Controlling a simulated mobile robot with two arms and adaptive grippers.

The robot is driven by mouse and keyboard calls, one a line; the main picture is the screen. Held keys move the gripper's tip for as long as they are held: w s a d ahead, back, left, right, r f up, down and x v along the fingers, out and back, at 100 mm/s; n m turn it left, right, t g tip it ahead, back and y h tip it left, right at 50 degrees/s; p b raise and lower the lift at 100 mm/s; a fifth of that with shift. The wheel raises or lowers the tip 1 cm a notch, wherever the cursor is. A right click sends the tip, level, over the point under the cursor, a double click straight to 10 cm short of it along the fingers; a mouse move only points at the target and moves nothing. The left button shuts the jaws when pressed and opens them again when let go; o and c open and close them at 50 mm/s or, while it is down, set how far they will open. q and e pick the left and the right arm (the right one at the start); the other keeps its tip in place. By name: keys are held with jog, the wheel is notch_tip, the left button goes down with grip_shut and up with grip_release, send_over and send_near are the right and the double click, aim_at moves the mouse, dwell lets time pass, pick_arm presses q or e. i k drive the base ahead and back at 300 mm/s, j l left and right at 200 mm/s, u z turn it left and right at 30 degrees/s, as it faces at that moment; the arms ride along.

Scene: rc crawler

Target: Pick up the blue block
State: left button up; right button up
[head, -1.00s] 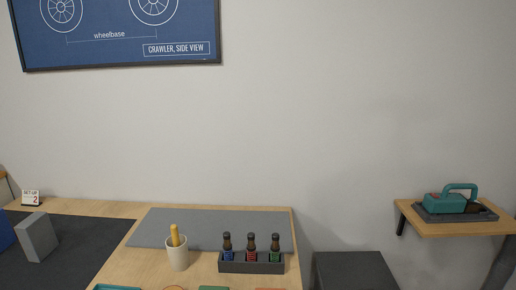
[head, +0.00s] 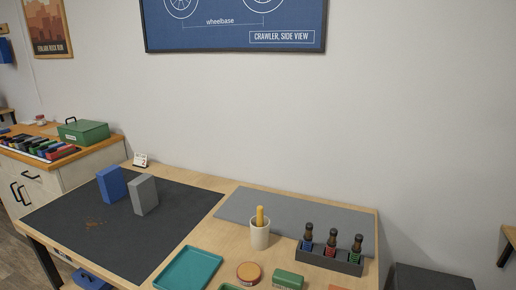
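The blue block (head: 112,184) stands upright on the dark mat (head: 146,237) at the left of the workbench. A grey block (head: 144,195) of similar shape stands upright just to its right and slightly nearer, covering a little of its edge or close to it. Neither of my grippers shows in the head view.
A white cup (head: 260,234) with a yellow handle, a teal tray (head: 188,268), a round orange tin (head: 249,272) and a rack of bottles (head: 331,257) are on the right part of the bench. The mat's front is mostly clear.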

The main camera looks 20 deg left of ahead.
aim_at(111, 180)
jog(key=u, duration=1.7)
jog(key=z, duration=0.25)
jog(key=i+j+z, duration=0.2)
jog(key=z, duration=0.3)
jog(key=i+j+z, duration=0.1)
jog(key=j+z, duration=0.4)
jog(key=l, duration=0.1)
